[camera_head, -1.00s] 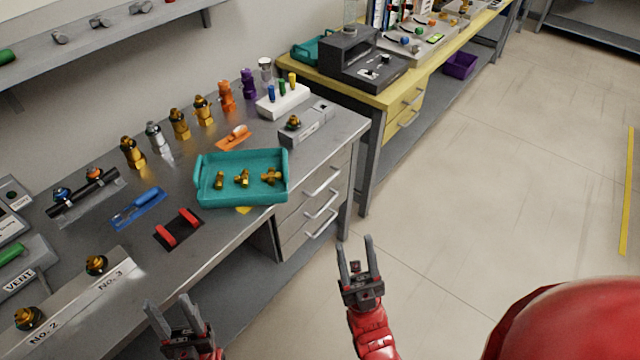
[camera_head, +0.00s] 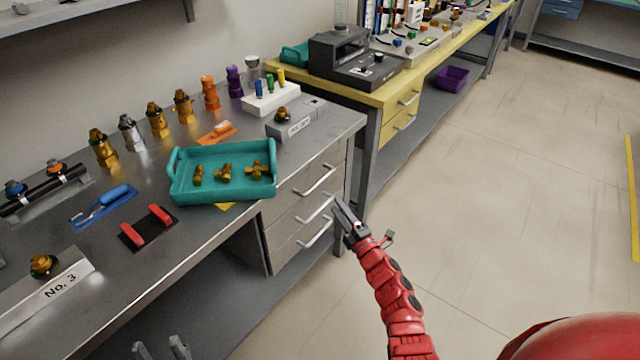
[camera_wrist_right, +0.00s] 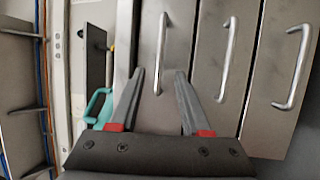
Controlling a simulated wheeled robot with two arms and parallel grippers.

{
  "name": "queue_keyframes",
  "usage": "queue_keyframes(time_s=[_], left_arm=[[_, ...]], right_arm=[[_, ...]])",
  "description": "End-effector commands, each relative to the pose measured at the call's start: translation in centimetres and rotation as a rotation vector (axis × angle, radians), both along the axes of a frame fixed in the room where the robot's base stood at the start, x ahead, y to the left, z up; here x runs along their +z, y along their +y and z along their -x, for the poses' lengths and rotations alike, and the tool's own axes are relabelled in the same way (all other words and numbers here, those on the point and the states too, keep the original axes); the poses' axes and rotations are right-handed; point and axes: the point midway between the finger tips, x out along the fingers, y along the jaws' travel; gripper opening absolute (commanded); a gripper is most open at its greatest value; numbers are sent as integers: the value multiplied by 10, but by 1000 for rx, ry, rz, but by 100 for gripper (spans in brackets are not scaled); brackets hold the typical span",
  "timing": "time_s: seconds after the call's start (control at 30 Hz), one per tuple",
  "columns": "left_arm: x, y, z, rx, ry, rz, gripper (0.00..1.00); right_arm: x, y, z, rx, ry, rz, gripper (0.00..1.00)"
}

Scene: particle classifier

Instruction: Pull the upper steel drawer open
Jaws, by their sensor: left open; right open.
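The steel drawer unit under the left bench has three drawers stacked one above another. The upper steel drawer (camera_head: 300,190) looks shut, with a bar handle (camera_head: 316,181). In the right wrist view the scene is turned sideways, and the upper drawer's handle (camera_wrist_right: 161,50) is the leftmost. My right gripper (camera_head: 337,206) is open and empty, in front of the drawer fronts. In the wrist view its fingers (camera_wrist_right: 159,73) lie on either side of the upper handle's line; I cannot tell the remaining gap. My left gripper (camera_head: 158,346) is open at the bottom edge, mostly cut off.
A teal tray (camera_head: 180,190) with brass fittings stands on the steel bench above the drawers. The middle drawer's handle (camera_head: 314,209) and lower drawer's handle (camera_head: 316,234) sit below. A yellow bench (camera_head: 385,92) stands behind. The floor (camera_head: 500,200) to the right is clear.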

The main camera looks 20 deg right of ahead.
Motion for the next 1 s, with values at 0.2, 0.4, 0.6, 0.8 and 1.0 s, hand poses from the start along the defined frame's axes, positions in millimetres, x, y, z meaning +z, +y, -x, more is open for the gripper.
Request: queue_keyframes(time_s=[0.2, 0.4, 0.6, 0.8, 1.0], left_arm=[[-7, 0, 0, 0, 0, 0, 49], [-17, 0, 0, 0, 0, 0, 49], [-28, 0, 0, 0, 0, 0, 49], [-32, 0, 0, 0, 0, 0, 49], [-31, 0, 0, 0, 0, 0, 49]], right_arm=[[7, 9, -43, 0, -2, -5, 47], [12, 18, -75, 0, -1, -5, 47], [15, 23, -98, 0, 1, -4, 47], [18, 27, -107, 1, 1, -3, 47], [19, 27, -109, 1, 2, -3, 47]])
